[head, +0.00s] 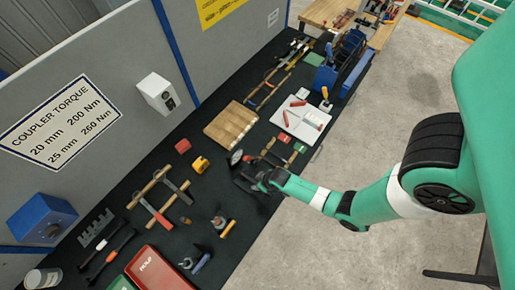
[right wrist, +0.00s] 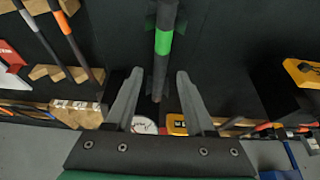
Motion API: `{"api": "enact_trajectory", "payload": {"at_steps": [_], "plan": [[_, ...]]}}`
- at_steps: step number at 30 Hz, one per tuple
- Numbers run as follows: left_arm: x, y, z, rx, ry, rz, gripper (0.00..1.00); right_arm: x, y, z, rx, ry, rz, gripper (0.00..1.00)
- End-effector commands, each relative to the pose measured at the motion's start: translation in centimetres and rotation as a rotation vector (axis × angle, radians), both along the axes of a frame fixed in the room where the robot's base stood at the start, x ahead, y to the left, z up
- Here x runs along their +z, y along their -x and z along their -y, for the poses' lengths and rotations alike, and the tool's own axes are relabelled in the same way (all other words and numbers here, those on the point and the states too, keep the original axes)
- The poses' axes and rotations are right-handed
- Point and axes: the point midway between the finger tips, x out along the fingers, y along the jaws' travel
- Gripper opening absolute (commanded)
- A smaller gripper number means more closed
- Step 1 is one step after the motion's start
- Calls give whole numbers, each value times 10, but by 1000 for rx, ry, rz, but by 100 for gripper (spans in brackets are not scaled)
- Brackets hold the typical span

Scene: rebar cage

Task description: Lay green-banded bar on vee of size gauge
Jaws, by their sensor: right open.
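My right gripper (head: 247,178) is low over the black bench mat in the head view. Its two fingers (right wrist: 160,98) are apart and empty in the right wrist view. A dark bar with a bright green band (right wrist: 163,43) runs from the top of that view, its near end between the fingertips in the picture. I cannot tell whether the bar is level with the fingers or beyond them. In the head view the gripper area is too small and dark to make out the bar. I cannot pick out the vee of the size gauge. My left gripper is out of view.
A round white dial (right wrist: 144,126) and a yellow tool (right wrist: 177,126) lie beyond the fingers. Wooden racks with bars (head: 160,197) stand left of the gripper. A wooden board (head: 231,124) and a white tray (head: 311,132) lie farther back. A red box (head: 158,270) is in front.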

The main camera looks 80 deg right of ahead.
Motion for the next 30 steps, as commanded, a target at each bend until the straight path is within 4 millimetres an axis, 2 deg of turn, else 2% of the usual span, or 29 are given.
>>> {"api": "enact_trajectory", "payload": {"at_steps": [1,6,9,30], "plan": [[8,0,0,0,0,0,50,13,4,-2,0,1,2,54],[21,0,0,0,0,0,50,44,15,-7,0,0,0,54],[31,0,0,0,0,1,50,56,20,-9,0,0,-1,54],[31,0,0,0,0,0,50,58,18,-12,14,1,4,54]]}}
